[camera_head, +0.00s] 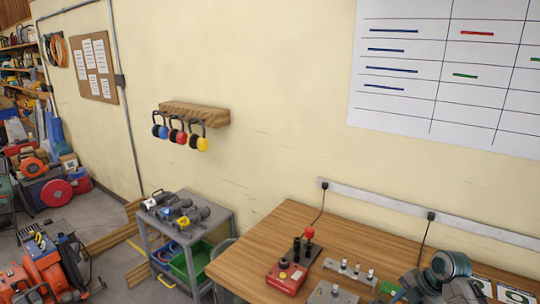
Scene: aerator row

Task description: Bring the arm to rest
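The wooden workbench (250,262) fills the lower right.
A grey cart (220,213) with several dark tools and a green bin (190,262) stands left of the bench. A wooden wall shelf (195,112) holds hanging coloured ear-muff-like items. Orange machines (38,275) crowd the left floor. The bench's left part is bare.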

